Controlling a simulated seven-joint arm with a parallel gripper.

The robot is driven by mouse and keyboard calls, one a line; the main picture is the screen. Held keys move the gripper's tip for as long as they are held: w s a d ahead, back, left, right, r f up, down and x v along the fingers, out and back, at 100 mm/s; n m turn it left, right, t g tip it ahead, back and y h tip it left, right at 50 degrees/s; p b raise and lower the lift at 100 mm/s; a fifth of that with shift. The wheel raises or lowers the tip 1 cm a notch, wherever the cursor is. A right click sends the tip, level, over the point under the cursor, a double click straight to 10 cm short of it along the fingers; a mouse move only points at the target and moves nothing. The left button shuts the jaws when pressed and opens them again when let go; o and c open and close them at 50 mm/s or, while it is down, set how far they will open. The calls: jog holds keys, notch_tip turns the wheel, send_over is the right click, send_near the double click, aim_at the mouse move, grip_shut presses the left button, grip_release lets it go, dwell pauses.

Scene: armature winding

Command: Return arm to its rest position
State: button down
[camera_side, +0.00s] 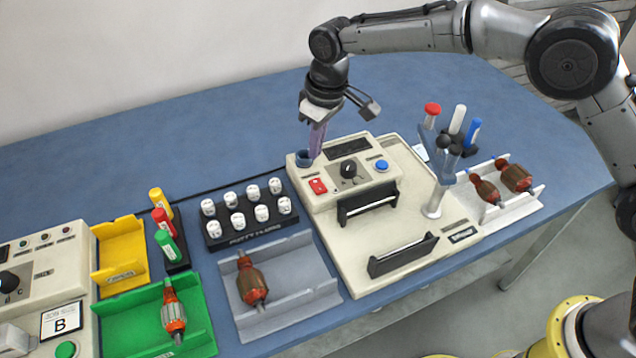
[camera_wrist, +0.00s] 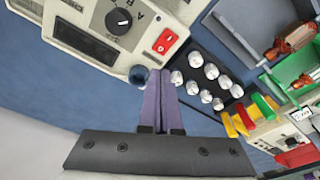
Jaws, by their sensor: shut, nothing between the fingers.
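My gripper (camera_side: 316,140) is shut and empty, its purple fingers pointing down. In the side view the fingertips are at a small dark blue round cup (camera_side: 304,158) at the back left corner of the winding machine (camera_side: 335,180). In the wrist view my gripper (camera_wrist: 165,75) has its two fingers together, with the tips beside the blue cup (camera_wrist: 139,75). I cannot tell whether the tips touch the cup.
A rack of white putty jars (camera_side: 245,222) stands left of the machine. A grey tray (camera_side: 325,285) and a green tray (camera_side: 120,330) each hold an armature. A white tray (camera_side: 530,203) holds two armatures. Upright coloured tools (camera_side: 457,120) stand at the right. The table behind is clear.

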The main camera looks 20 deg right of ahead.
jog(key=s+d+r+m+t, duration=0.1)
jog(key=s+d+r+t, duration=0.1)
jog(key=d+r, duration=0.65)
jog(key=s+d+r+m+t, duration=0.1)
jog(key=s+d+r, duration=0.2)
jog(key=d+r, duration=0.55)
jog(key=s+d+r+m+t, duration=0.1)
jog(key=s+d+r, duration=0.2)
jog(key=s, duration=0.3)
jog(key=s+d+r+m, duration=0.1)
jog(key=s+d+r, duration=0.2)
jog(key=s, duration=0.3)
jog(key=s+d+f+m, duration=0.1)
jog(key=s+d+f, duration=0.1)
jog(key=s+f, duration=0.3)
jog(key=s+d+f+m, duration=0.1)
jog(key=s+f, duration=0.5)
jog(key=s, duration=0.7)
jog(key=shift+d+f+h, duration=0.25)
jog(key=shift+d+h, duration=0.15)
jog(key=shift+d, duration=0.45)
